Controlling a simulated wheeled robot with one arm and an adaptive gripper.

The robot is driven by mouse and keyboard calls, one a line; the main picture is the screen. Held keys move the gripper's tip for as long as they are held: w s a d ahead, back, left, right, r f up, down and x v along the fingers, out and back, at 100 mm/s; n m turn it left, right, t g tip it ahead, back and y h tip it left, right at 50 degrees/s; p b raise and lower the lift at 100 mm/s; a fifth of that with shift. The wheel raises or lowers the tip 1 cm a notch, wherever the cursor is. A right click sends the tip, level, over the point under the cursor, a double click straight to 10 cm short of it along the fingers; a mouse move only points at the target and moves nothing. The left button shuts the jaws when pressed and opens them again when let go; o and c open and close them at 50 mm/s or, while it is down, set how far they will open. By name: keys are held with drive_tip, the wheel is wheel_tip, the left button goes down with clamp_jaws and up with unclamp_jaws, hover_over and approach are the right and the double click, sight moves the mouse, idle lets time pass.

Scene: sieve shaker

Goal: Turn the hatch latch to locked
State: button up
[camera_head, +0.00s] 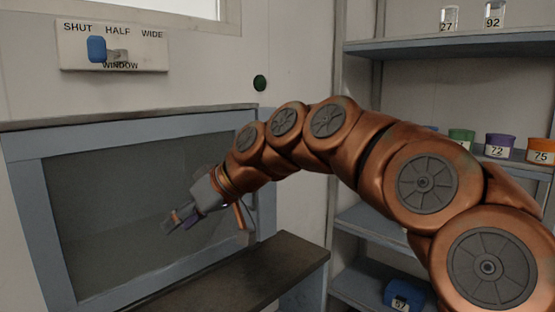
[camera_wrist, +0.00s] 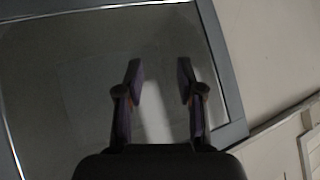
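The hatch has a blue-grey frame (camera_head: 31,220) around a dark glassy pane (camera_head: 100,205) in the head view. The pane fills much of the wrist view (camera_wrist: 60,90), with its frame (camera_wrist: 222,60) at the right. My gripper (camera_head: 176,219) is in front of the pane, toward its right side. In the wrist view its two fingers (camera_wrist: 160,80) stand apart with nothing between them. No hatch latch can be made out clearly in either view; my arm and gripper cover part of the frame's right side.
A wall plate (camera_head: 140,55) marked SHUT, HALF, WIDE and WINDOW carries a blue knob (camera_head: 97,49) near SHUT. A dark ledge (camera_head: 270,262) juts out below the hatch. Shelves (camera_head: 440,46) with jars stand at right.

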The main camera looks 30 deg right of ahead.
drive_tip(key=w+d+r+t+b, duration=0.3)
drive_tip(key=w+d, duration=0.1)
drive_tip(key=d, duration=0.3)
drive_tip(key=w+d+r+t+b, duration=0.25)
drive_tip(key=w+d, duration=0.25)
drive_tip(key=d, duration=0.3)
drive_tip(key=w+d+r+m+t+h+b, duration=0.1)
drive_tip(key=d+r+t+b, duration=0.1)
drive_tip(key=d, duration=0.7)
drive_tip(key=d+r+m+t+h+b, duration=0.1)
drive_tip(key=d+t+h+b, duration=0.15)
drive_tip(key=d, duration=0.65)
drive_tip(key=shift+y, duration=0.45)
drive_tip(key=shift+p+x, duration=0.8)
drive_tip(key=shift+x, duration=2.65)
drive_tip(key=shift+d, duration=0.1)
drive_tip(key=shift+c, duration=0.2)
clamp_jaws()
